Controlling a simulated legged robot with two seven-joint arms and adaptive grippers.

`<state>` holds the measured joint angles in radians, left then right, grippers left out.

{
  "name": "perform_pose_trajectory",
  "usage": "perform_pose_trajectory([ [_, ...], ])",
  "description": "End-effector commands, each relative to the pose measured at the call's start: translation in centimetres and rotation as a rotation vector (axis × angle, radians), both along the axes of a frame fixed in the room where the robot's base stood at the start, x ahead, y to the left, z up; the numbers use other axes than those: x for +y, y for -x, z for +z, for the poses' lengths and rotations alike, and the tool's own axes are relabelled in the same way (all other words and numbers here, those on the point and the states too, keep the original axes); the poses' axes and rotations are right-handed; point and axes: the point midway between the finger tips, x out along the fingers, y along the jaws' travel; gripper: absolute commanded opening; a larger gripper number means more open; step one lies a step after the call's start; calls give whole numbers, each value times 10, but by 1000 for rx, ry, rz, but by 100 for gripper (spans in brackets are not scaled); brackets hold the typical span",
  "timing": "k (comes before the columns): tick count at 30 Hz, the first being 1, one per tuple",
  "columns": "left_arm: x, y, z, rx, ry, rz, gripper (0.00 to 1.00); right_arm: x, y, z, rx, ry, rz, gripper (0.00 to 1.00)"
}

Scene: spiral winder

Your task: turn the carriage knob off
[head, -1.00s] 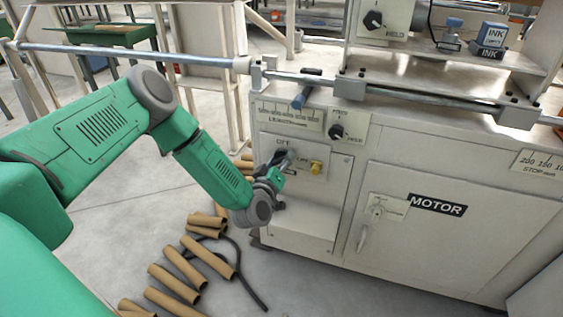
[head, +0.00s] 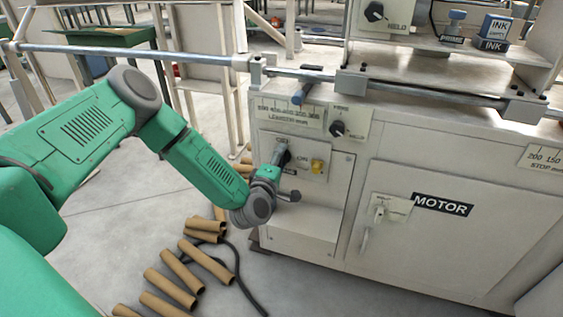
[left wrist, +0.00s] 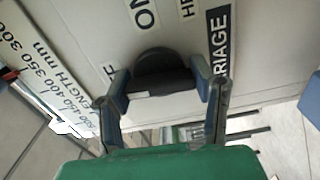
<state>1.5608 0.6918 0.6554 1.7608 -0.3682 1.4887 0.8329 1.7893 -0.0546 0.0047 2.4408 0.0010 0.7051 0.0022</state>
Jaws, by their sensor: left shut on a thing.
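The carriage knob (left wrist: 160,75) is black and round with a raised grip bar. It sits in the left wrist view between the blue finger pads of my left gripper (left wrist: 162,100), which is shut on it. A partly hidden label ending in "F" is left of the knob, "ON" is above it, and a black label ending in "RIAGE" is to its right. In the head view my left gripper (head: 281,156) is at the small switch panel on the machine's left front and hides the knob there. My right gripper is not in view.
A yellow knob (head: 318,166) is just right of my left gripper. A black knob (head: 337,128) is above it. The motor handle (head: 365,238) is further right. Cardboard tubes (head: 180,270) and a dark cable lie on the floor. A long metal rod (head: 180,56) runs above.

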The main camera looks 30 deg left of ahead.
Motion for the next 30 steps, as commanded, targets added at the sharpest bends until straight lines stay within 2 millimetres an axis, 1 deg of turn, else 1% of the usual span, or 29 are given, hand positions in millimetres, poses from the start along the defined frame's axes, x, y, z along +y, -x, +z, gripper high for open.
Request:
perform_pose_trajectory([
  [1, 3, 3, -6, 8, 16, 5, 22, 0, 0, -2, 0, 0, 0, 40],
  [9, 3, 4, -7, -4, 74, 5, 22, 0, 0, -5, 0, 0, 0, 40],
  [22, 3, 4, -7, -3, 83, 5, 22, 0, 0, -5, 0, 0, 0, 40],
  [23, 3, 4, -8, -3, 83, 5, 57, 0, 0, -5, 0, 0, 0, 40],
  [24, 3, 4, -7, -3, 83, 5, 71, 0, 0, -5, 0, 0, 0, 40],
  [30, 1, 2, -4, -11, 82, 2, 72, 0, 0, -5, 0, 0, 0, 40],
])
